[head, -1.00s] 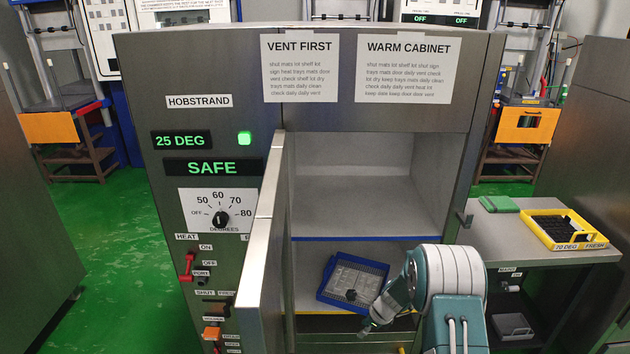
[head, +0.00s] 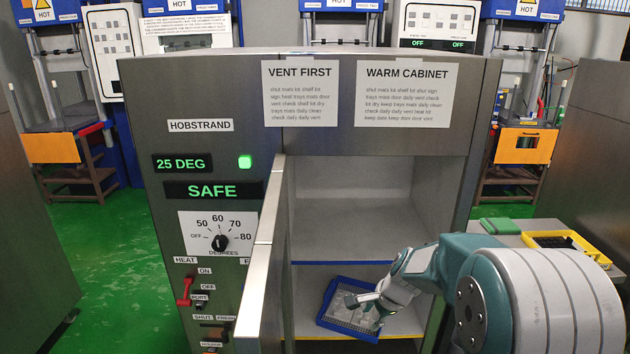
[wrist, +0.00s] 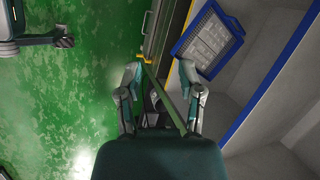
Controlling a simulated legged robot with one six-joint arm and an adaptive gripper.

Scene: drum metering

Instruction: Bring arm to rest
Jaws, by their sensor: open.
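My gripper (wrist: 160,76) is open, with its two fingers spread apart in the wrist view. Nothing is seen clamped between them. In the head view my gripper (head: 362,301) is in front of the open cabinet and overlaps the blue tray (head: 328,322); whether it touches the tray cannot be told there. In the wrist view the tray (wrist: 181,50) lies beyond and to the right of the fingers, apart from them. The tray sits on the lower shelf and holds a pale grey mat or panel. My arm reaches in from the right.
The cabinet door (head: 263,265) stands open at the left of the opening. The upper compartment (head: 352,195) is empty. A side table at right bears a green pad (head: 500,227) and a yellow tray (head: 582,243), partly hidden by my arm. The display (head: 212,190) reads SAFE.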

